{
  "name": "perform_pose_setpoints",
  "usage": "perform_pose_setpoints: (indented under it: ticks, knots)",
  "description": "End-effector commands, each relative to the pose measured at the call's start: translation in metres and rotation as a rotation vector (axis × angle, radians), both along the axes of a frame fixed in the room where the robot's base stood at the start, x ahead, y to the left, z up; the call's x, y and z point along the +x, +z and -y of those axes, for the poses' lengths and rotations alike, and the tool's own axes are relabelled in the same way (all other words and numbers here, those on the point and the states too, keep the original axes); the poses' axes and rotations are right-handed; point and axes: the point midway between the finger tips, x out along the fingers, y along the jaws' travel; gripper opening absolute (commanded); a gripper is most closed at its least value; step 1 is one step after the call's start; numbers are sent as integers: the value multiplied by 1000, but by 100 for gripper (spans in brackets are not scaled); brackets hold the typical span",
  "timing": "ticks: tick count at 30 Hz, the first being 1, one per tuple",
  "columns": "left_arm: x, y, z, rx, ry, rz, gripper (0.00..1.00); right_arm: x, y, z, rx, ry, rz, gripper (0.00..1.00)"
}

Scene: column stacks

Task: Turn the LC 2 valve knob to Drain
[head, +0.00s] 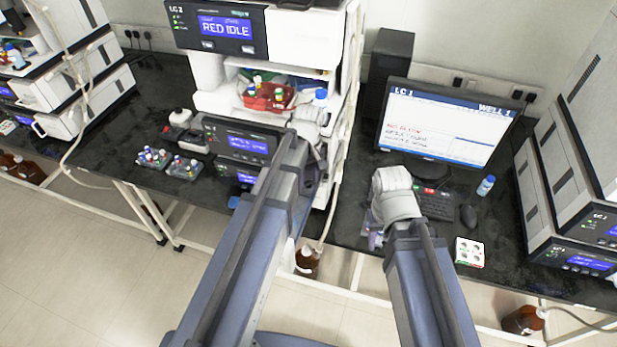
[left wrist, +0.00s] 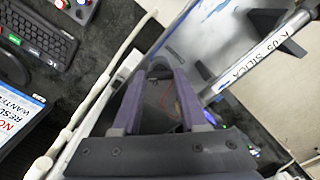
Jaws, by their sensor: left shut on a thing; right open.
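The LC 2 stack stands at the middle of the bench in the head view, its top module (head: 222,27) showing "LC 2" and "RED IDLE". My left gripper (head: 318,142) is at the right side of this stack, its fingers mostly hidden by my own wrist. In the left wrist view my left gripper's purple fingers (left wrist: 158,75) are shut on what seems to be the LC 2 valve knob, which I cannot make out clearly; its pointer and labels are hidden. My right gripper (head: 374,240) is open and empty over the bench, in front of the keyboard.
A labelled metal column (left wrist: 262,57) runs close beside the left fingers. A red tray of bottles (head: 266,97) sits in the stack. A monitor (head: 443,128) and keyboard (head: 436,204) stand to the right, with LC 1 (head: 585,228) beyond. Vial racks (head: 183,167) lie left.

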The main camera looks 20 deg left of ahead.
Motion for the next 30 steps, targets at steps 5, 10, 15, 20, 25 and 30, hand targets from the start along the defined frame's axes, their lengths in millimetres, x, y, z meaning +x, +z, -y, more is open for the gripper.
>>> perform_pose_setpoints:
  ticks: [5, 10, 15, 20, 25, 30]
  knots:
    - [0, 0, 0, 0, 1, 0, 49, 0, 0, 0, 0, 0, 0, 50]
    - [0, 0, 0, 0, 0, 0, 68, 0, 0, 0, 0, 0, 0, 50]
    - [0, 0, 0, 0, 0, 0, 72, 0, 0, 0, 0, 0, 0, 50]
    - [0, 1, 0, 0, 0, 0, 72, 0, 1, 0, 0, 0, 0, 50]
    - [0, 9, 0, 0, -1, 0, 72, 0, 9, 0, 0, -2, 0, 50]
    - [0, 27, 0, 0, 0, 0, 72, 0, 27, 0, 1, -5, 0, 50]
